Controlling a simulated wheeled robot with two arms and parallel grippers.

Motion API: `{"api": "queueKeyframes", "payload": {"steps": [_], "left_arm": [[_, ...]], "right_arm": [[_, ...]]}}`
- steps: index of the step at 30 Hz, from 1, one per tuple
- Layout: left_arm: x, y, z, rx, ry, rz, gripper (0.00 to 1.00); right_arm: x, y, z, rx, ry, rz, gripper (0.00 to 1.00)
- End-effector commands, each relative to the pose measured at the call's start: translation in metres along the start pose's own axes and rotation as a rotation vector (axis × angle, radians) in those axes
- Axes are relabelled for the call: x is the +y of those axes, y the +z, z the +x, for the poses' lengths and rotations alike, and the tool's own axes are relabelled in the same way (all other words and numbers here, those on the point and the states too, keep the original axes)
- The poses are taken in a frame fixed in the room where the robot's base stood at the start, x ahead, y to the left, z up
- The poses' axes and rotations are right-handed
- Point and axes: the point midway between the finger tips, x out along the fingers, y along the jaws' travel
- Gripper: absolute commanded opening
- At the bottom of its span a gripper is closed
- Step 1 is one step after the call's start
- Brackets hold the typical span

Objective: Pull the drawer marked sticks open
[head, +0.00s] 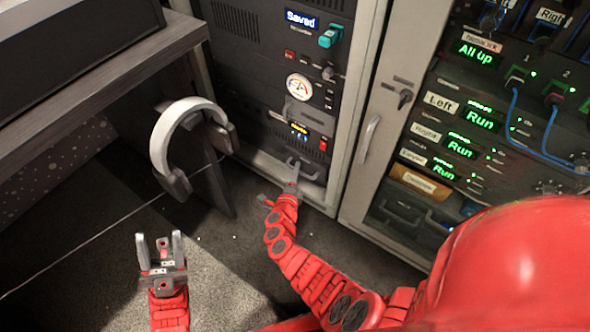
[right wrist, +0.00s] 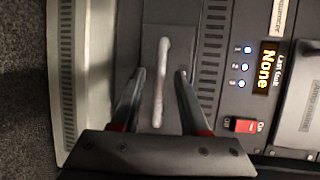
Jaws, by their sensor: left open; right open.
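A grey bar handle (head: 301,169) sits on a dark front low in the left rack. No "sticks" marking is readable on this front in either view. My right gripper (head: 284,194) is at this handle, partly covering it. In the right wrist view the same handle (right wrist: 160,82) lies between the two open fingers of my right gripper (right wrist: 160,76), with a gap visible on each side. Contact with the handle cannot be told. My left gripper (head: 159,243) is open and empty above the floor, well left of the rack.
A lit display (right wrist: 268,66) reading "None" and a red switch (right wrist: 245,125) are beside the handle. Headphones (head: 165,130) hang beside the desk (head: 95,100). The right rack has a glass door and another low handle (head: 400,211). The carpet before the left rack is clear.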

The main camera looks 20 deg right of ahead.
Motion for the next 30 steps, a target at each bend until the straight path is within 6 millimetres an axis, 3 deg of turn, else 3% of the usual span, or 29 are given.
{"api": "queueKeyframes", "payload": {"steps": [9,17,30], "left_arm": [[0.0006,0.0004,-0.0004,-0.001,0.002,-0.001,0.50],[0.0006,0.0004,-0.0005,-0.001,0.002,-0.001,0.50],[0.0006,0.0005,-0.0006,-0.001,0.002,-0.001,0.50]], "right_arm": [[0.0005,-0.0009,0.0010,0.000,0.001,0.000,0.45],[0.0006,-0.0010,0.0010,0.000,0.001,-0.001,0.00],[0.0007,-0.0011,0.0010,0.001,0.001,-0.001,0.00]]}}
